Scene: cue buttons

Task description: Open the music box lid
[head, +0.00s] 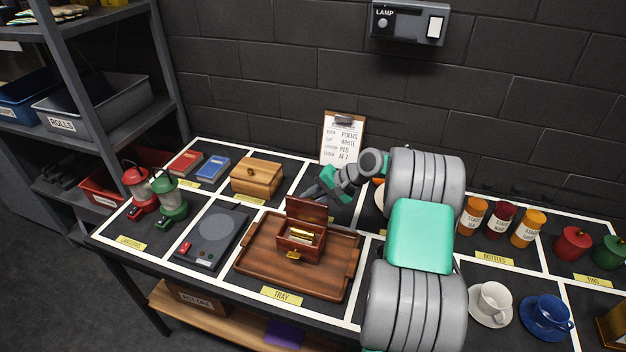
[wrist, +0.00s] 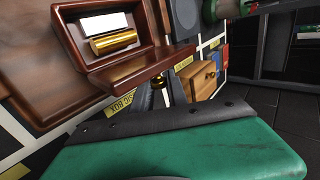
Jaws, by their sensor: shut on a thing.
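The small reddish-brown music box (head: 300,243) sits on the wooden tray (head: 262,280). Its lid (head: 306,209) stands raised at the back, and a brass cylinder and a pale panel show inside. In the wrist view the open box (wrist: 112,32) is at the upper left, with the lid (wrist: 140,68) tipped out toward me. My gripper (head: 317,192) is behind the box at the lid's upper edge, shut on the lid. In the wrist view my gripper (wrist: 160,88) is mostly hidden behind its own dark and green housing, so the exact contact is unclear.
A wooden box with a knob (head: 257,177) and two books stand behind left. A dark turntable-like device (head: 212,237) and lanterns (head: 172,200) are left of the tray. A clipboard (head: 342,138) leans at the wall. Bottles (head: 500,220) and cups (head: 491,303) are right of my arm.

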